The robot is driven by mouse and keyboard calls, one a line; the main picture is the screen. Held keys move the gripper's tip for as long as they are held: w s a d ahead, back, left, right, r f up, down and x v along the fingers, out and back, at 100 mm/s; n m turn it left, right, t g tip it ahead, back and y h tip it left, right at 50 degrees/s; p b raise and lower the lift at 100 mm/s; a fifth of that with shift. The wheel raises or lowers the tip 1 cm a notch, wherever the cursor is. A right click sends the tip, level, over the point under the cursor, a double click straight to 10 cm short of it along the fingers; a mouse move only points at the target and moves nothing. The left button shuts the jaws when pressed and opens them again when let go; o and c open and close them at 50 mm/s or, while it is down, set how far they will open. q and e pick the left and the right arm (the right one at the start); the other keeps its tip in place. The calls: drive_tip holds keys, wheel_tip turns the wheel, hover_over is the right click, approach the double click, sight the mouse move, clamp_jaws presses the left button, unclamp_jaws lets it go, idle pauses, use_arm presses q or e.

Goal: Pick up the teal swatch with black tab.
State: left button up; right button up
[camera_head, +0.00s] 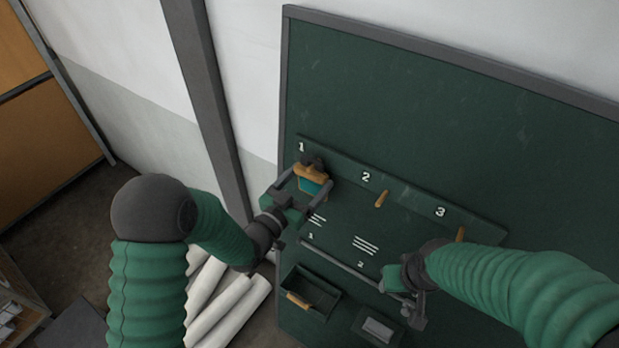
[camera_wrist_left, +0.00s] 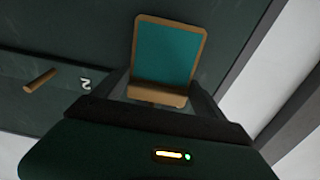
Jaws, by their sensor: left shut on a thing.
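The teal swatch (camera_head: 311,187), with a tan-brown border, is at the peg marked 1 on the green board. A dark tab (camera_head: 312,161) shows at its top in the head view. In the left wrist view the swatch's teal face (camera_wrist_left: 166,52) stands between my fingers, with a brown strip along its near edge. My left gripper (camera_head: 308,182) is shut on the swatch, one finger on each side. My right gripper (camera_head: 415,312) is at the lower middle of the board, away from the swatch; its jaws are too small to read.
Pegs marked 2 (camera_head: 381,199) and 3 (camera_head: 461,234) on the rail look empty. A thin bar (camera_head: 338,264) runs below. A dark open bin (camera_head: 318,289) and a grey block (camera_head: 378,329) are lower down.

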use_arm(q)
drive_tip(key=shift+w+a+r, duration=0.1)
drive_tip(key=shift+w+a, duration=0.05)
drive_tip(key=shift+a, duration=0.05)
drive_tip(key=shift+c, duration=0.2)
use_arm(e)
wheel_tip(320, 180, down, 5)
drive_tip(key=d+b, duration=0.1)
drive_tip(key=b, duration=0.4)
use_arm(q)
drive_tip(key=p+v, duration=1.1)
drive_tip(key=v, duration=0.6)
drive_tip(key=shift+s+r, duration=0.25)
drive_tip(key=shift+s, duration=0.25)
use_arm(e)
drive_tip(key=w+v, duration=0.2)
drive_tip(key=v, duration=0.8)
drive_tip(key=shift+a+r, duration=0.2)
drive_tip(key=shift+r, duration=0.5)
use_arm(q)
drive_tip(key=shift+w, duration=0.1)
use_arm(e)
drive_tip(key=shift+w, duration=0.15)
use_arm(q)
drive_tip(key=shift+r+p, duration=0.15)
drive_tip(key=shift+p, duration=0.15)
use_arm(e)
drive_tip(key=shift+r, duration=0.15)
